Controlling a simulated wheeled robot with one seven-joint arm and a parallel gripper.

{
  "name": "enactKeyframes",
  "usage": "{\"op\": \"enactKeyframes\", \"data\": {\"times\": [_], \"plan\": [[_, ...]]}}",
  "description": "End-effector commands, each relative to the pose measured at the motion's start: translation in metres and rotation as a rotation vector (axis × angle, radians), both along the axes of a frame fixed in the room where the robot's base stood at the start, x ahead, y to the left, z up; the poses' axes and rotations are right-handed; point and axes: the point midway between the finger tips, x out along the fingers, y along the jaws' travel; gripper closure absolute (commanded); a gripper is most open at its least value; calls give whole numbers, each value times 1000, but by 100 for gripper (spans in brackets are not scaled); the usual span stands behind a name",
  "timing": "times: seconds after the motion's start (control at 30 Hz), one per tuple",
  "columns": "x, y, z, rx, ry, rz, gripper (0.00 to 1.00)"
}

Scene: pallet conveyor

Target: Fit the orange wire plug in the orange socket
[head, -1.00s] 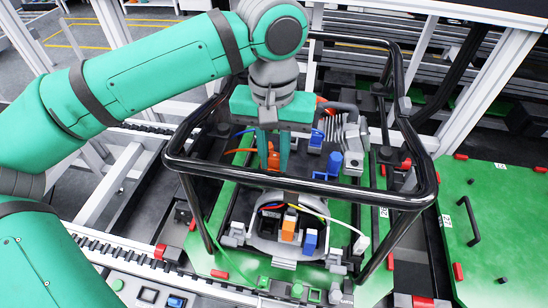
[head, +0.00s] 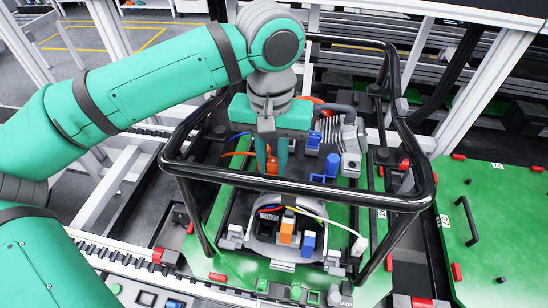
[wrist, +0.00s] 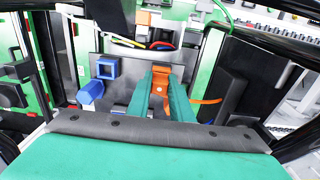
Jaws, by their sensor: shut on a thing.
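My gripper (head: 271,170) is shut on the orange wire plug and points down inside the black tube frame. The plug (wrist: 172,94) shows orange between the green fingertips in the wrist view. Its orange wire (wrist: 208,101) runs off to the right there, and the wire (head: 238,153) runs left in the head view. An orange part, seemingly the orange socket (wrist: 161,69), shows just beyond the plug in the wrist view. The plug is at or against it. The fingers hide the contact, so I cannot tell how deep the plug sits.
A blue square socket (wrist: 107,67) and another blue part (wrist: 91,92) stand beside the fingers. The black tube frame (head: 300,190) surrounds the work area. A white-grey unit (head: 262,238) with coloured wires and orange and blue blocks sits at the front.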

Motion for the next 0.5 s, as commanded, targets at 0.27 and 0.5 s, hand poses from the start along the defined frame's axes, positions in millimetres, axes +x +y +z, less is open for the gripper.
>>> {"op": "enactKeyframes", "data": {"times": [0.27, 0.5], "plan": [[0, 0, -4, 0, 0, -1, 64], [0, -3, -4, 0, 0, -6, 59]]}}
